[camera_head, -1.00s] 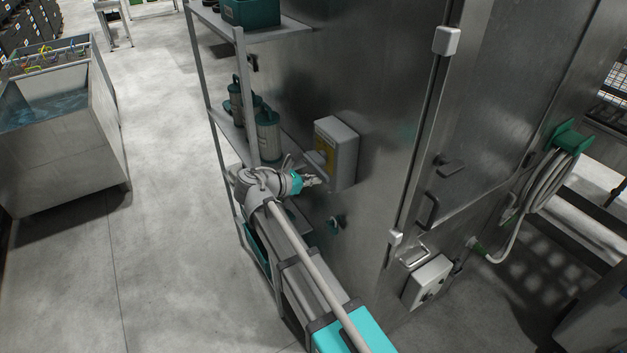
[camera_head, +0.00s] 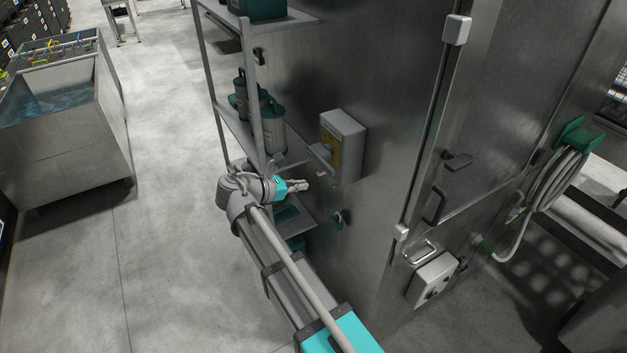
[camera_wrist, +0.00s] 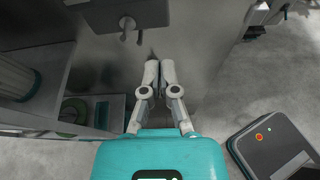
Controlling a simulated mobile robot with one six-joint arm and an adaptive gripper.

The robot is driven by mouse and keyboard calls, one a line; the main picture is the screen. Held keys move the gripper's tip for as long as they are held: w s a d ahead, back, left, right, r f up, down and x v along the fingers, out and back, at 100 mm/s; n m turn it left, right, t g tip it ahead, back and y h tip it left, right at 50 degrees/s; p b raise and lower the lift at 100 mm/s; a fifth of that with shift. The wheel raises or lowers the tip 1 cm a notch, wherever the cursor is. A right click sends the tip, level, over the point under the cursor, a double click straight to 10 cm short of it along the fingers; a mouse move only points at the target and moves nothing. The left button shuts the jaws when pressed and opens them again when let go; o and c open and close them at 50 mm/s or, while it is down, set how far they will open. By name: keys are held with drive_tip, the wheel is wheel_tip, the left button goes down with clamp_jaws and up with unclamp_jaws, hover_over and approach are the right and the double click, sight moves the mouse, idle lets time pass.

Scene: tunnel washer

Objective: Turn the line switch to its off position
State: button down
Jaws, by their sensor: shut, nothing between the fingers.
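The line switch looks to be the grey box with a yellow front plate (camera_head: 342,145) on the steel wall, right of the shelf rack. A small handle sticks out from its front, but its exact setting is too small to tell. In the wrist view the box (camera_wrist: 155,12) shows upside down at the top edge, with a dark handle (camera_wrist: 127,26) below it. My gripper (camera_head: 304,186) is just below and left of the box, apart from it. In the wrist view its fingers (camera_wrist: 159,72) are together and empty, pointing toward the wall.
A shelf rack (camera_head: 252,90) with green-grey canisters (camera_head: 272,128) stands close left of my gripper. A second grey box (camera_head: 432,280), a door handle (camera_head: 435,207) and a green hose reel (camera_head: 577,135) are to the right.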

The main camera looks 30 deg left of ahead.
drive_tip(key=shift+p+v, duration=0.45)
drive_tip(key=shift+v, duration=1.5)
